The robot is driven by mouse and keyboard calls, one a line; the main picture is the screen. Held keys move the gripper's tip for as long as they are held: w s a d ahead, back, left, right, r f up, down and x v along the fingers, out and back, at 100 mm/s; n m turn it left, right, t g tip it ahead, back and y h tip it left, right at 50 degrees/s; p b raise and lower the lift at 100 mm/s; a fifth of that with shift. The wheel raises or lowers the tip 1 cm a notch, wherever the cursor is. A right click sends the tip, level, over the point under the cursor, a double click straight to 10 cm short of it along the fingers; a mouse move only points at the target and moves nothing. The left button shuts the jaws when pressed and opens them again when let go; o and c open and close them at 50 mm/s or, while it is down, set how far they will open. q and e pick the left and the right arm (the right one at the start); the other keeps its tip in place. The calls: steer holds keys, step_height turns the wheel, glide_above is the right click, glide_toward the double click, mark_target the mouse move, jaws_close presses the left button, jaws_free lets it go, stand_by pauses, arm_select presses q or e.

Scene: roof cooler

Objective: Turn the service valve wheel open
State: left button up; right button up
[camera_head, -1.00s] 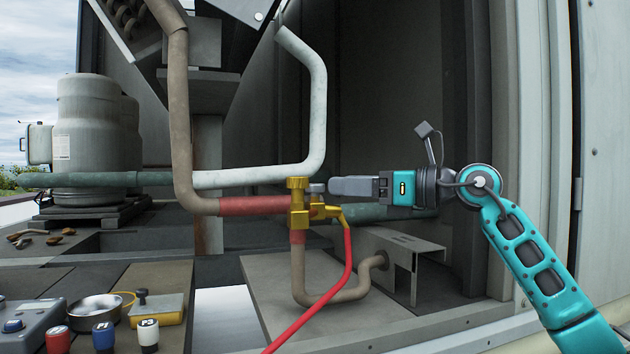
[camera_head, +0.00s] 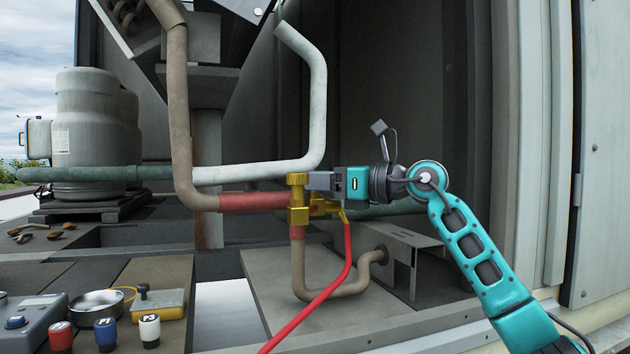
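The brass service valve (camera_head: 298,203) sits on the pipework, at the right end of a red pipe section. Its brass side branch (camera_head: 327,208) points right and joins a red hose (camera_head: 347,262). No separate valve wheel can be made out; my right gripper covers the spot just right of the valve's upper part. My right gripper (camera_head: 312,181) comes in from the right, with its grey fingers level and their tips at the valve's upper body. The fingers are seen side-on and overlap, so their gap and any contact are hidden. My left gripper is not in view.
A pale pipe (camera_head: 318,110) bends up above the valve, and a brown pipe (camera_head: 328,291) loops below it. A grey bracket (camera_head: 405,265) stands below my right arm. A metal bowl (camera_head: 97,307), a meter (camera_head: 36,322) and several coloured caps (camera_head: 106,334) lie at lower left.

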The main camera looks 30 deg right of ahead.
steer(key=c, duration=0.5)
steer(key=shift+r+n+g+y+p, duration=0.2)
steer(key=shift+n+g+y+p, duration=0.6)
steer(key=shift+y+p, duration=0.4)
steer(key=shift+n+g+y+p, duration=0.8)
steer(key=shift+p, duration=0.2)
steer(key=shift+f+n+g+y+p, duration=0.15)
steer(key=shift+n+g+y+p, duration=0.55)
steer(key=shift+g, duration=0.1)
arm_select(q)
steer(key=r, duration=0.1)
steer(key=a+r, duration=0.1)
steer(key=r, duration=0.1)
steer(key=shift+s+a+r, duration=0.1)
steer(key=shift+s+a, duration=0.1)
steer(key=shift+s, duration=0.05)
arm_select(e)
steer(key=shift+f, duration=0.1)
steer(key=o, duration=0.9)
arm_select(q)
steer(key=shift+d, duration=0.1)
